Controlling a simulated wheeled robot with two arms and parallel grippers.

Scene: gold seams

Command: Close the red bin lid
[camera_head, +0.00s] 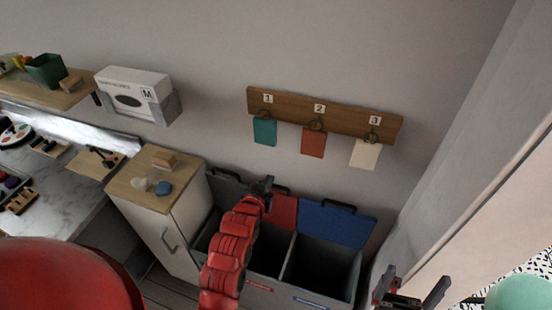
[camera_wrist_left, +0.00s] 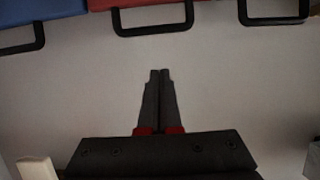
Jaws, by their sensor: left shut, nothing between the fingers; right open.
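The red bin lid (camera_head: 284,212) stands open, tilted up against the wall behind the middle bin. My left arm hides its left part. In the left wrist view the red lid (camera_wrist_left: 150,3) shows at the top edge with its black handle (camera_wrist_left: 153,25). My left gripper (camera_head: 265,183) is near the upper edge of the red lid. Its shut, empty fingers (camera_wrist_left: 160,72) point towards the red lid's handle, with a gap between them in the picture. My right gripper (camera_head: 411,287) is open and empty at the lower right, away from the bins.
The blue lid (camera_head: 335,222) stands open on the right, and a grey lid (camera_head: 228,188) on the left. A cabinet (camera_head: 178,235) with small items on top stands left of the bins. A wooden rack (camera_head: 322,113) with hanging cards is on the wall above.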

